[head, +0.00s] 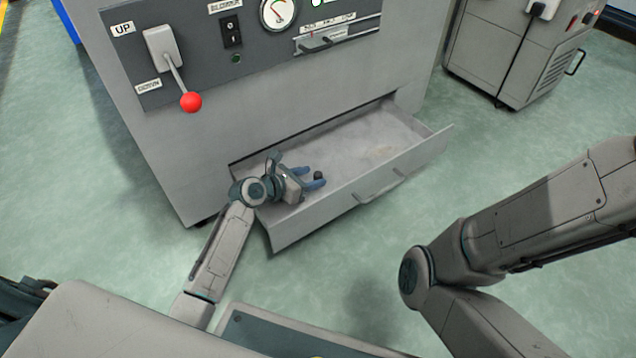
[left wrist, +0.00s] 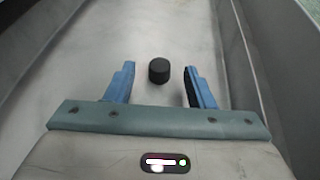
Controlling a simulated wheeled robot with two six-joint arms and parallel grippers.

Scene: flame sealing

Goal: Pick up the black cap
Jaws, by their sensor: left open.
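The black cap (left wrist: 159,70) is a small dark cylinder on the floor of the open drawer. In the left wrist view it stands between and slightly beyond the blue fingertips of my left gripper (left wrist: 158,72), with a gap on both sides. In the head view the cap (head: 318,175) shows as a small dark spot at the fingers of my left gripper (head: 316,180), which reaches down into the left part of the drawer. My left gripper is open and empty. My right arm comes in from the right, but its gripper is out of view.
The drawer (head: 352,205) is pulled out of a grey machine (head: 290,105), and its walls rise close around my left gripper. The drawer's right part is clear. A lever with a red knob (head: 190,102) sticks out above. A grey cabinet (head: 510,50) stands at the back right.

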